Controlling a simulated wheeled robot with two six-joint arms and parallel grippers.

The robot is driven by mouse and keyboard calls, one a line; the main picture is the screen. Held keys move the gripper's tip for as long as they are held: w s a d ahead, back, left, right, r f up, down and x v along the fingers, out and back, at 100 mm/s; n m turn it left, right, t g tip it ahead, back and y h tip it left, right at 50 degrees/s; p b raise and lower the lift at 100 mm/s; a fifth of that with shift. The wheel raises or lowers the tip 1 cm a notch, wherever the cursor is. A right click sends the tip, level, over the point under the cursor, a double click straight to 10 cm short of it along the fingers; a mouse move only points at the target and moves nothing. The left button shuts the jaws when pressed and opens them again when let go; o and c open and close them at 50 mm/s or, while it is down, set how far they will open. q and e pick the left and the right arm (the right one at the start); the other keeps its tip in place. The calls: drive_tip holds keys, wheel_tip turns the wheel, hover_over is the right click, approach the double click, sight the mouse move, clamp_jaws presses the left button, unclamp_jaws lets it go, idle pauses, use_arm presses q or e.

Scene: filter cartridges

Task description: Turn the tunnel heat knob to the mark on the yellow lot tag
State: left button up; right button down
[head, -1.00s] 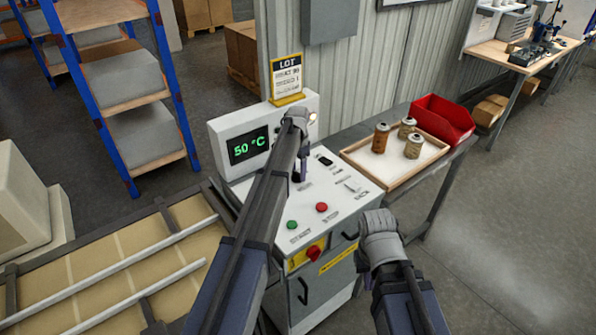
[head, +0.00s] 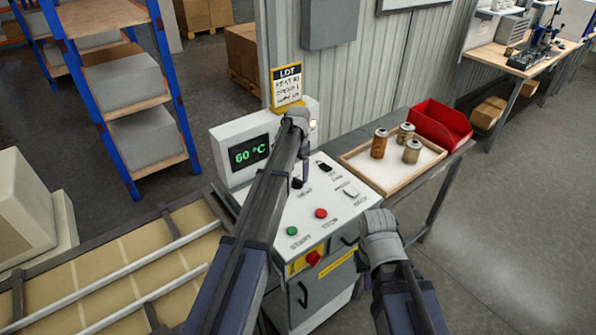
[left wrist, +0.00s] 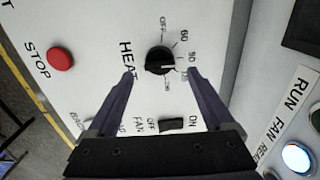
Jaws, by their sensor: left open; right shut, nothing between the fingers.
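The black heat knob (left wrist: 159,60) sits on the white control panel, with a ring of printed marks around it. Its white pointer line faces right in the left wrist view, near the 90 and the mark below it. My left gripper (left wrist: 160,74) is open, one finger on each side of the knob; contact cannot be told. In the head view my left gripper (head: 302,170) hangs over the panel and partly hides the dial. The green display (head: 249,152) reads 60 °C. The yellow lot tag (head: 287,87) stands behind the panel, its small print unreadable. My right gripper (head: 367,281) is shut, low at the panel's right.
A fan switch (left wrist: 172,124) is near the knob. A red stop button (head: 321,213) and green start button (head: 292,231) are on the panel front. A wooden tray (head: 354,161) with cartridges and a red bin (head: 441,128) stand right.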

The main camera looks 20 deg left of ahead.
use_arm(q)
wheel_tip(320, 180, up, 5)
drive_tip(key=p, duration=0.3)
drive_tip(key=shift+f+p, duration=0.15)
drive_tip(key=shift+p, duration=0.2)
use_arm(e)
wheel_tip(320, 180, up, 5)
drive_tip(key=shift+f, duration=0.2)
use_arm(q)
drive_tip(key=shift+f, duration=0.1)
